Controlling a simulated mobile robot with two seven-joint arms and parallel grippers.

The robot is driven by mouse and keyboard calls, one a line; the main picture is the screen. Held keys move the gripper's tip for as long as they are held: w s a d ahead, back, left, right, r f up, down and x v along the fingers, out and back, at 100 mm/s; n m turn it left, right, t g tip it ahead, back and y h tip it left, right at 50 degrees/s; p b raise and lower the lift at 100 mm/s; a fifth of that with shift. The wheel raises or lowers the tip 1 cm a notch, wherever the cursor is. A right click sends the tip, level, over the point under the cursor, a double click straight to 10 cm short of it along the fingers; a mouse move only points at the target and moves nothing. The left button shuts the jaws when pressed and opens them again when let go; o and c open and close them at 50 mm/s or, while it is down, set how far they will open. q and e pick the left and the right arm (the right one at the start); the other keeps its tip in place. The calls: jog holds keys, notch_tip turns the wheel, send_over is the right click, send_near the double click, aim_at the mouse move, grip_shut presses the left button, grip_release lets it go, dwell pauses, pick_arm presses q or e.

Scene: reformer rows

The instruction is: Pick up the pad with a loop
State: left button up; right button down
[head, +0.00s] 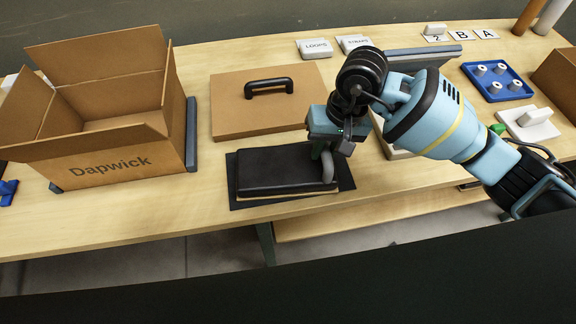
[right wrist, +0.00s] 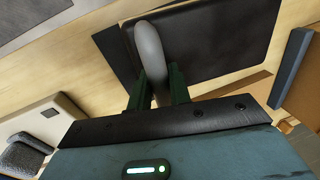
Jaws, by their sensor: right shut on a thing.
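The black pad (head: 272,168) lies flat over a dark mat (head: 345,180) near the table's front edge. A grey loop (head: 328,168) stands at its right end. The pad also shows in the right wrist view (right wrist: 222,35), with the loop (right wrist: 150,48) running between the fingers. My right gripper (head: 322,150) reaches in from the right and is shut on the loop; its fingers also show in the right wrist view (right wrist: 160,88). I cannot tell whether the pad touches the mat all round. My left gripper is not in view.
An open cardboard box (head: 120,165) marked "Dapwick" stands at the left. A brown board with a black handle (head: 235,110) lies behind the pad. Label cards (head: 315,47), a blue tray with white pegs (head: 497,80) and a white block on a plate (head: 533,118) lie farther back and right.

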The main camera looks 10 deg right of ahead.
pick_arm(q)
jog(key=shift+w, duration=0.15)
pick_arm(e)
jog(key=shift+r, duration=0.45)
jog(key=r, duration=0.1)
jog(key=s+r, duration=0.1)
jog(key=shift+r+b, duration=0.3)
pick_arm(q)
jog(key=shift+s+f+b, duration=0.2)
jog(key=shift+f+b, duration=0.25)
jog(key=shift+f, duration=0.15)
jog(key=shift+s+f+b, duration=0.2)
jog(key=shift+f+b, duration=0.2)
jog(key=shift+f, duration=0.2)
pick_arm(e)
jog(key=s+d+r, duration=0.1)
jog(key=s, duration=1.4)
jog(key=shift+d+r, duration=0.25)
